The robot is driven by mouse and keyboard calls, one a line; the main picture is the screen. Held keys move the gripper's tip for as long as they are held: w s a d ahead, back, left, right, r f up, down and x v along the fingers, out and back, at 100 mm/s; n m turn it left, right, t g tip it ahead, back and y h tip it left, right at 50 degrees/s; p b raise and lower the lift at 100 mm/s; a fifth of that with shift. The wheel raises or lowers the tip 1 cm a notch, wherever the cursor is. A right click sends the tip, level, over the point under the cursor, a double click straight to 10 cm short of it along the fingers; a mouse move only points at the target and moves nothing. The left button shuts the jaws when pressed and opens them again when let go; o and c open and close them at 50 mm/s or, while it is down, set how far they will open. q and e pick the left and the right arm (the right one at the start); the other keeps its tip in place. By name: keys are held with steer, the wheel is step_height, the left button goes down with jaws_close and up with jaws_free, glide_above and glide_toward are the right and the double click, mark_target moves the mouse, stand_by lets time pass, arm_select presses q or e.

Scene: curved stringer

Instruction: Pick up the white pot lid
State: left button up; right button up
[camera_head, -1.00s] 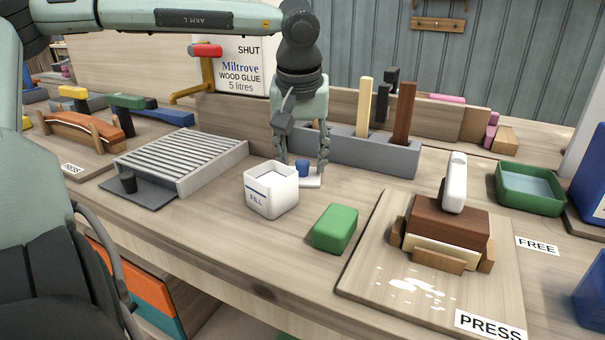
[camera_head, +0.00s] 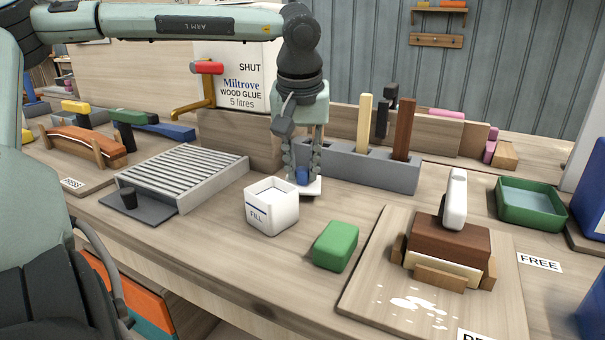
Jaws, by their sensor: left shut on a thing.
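The white pot lid (camera_head: 311,189) is a flat white square with a blue knob (camera_head: 302,175). It is just behind and to the right of the open white pot (camera_head: 272,207) marked FILL. My left gripper (camera_head: 302,172) points down from above, with its fingers shut on the blue knob. The fingers hide part of the knob, and the pot hides part of the lid's near left side. I cannot tell whether the lid is clear of the bench. My right gripper is not in view.
A green block (camera_head: 335,246) lies in front right of the pot. A grey holder (camera_head: 375,170) with upright strips stands close behind the gripper. A slatted grey rack (camera_head: 185,172) is at left, and a board (camera_head: 376,303) with clamped wooden blocks is at right.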

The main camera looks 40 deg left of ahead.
mark_target(300, 167)
arm_select(q)
steer(key=r, duration=0.3)
steer(key=shift+s+a, duration=0.15)
steer(key=shift+s, duration=0.1)
steer(key=s+a+r+b, duration=0.2)
steer(key=s+a+r, duration=0.4)
steer(key=s, duration=0.3)
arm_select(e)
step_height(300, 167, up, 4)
arm_select(q)
steer(key=d+r+m+h+p, duration=0.2)
steer(key=d+m+p, duration=0.5)
steer(key=d+m, duration=0.15)
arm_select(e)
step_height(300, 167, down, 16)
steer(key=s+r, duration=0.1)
arm_select(q)
steer(key=s+b+x, duration=0.1)
steer(key=b+x, duration=0.4)
steer(key=b, duration=0.1)
steer(key=shift+f+n+t, duration=0.4)
steer(key=shift+f+n, duration=0.05)
steer(key=shift+f, duration=0.1)
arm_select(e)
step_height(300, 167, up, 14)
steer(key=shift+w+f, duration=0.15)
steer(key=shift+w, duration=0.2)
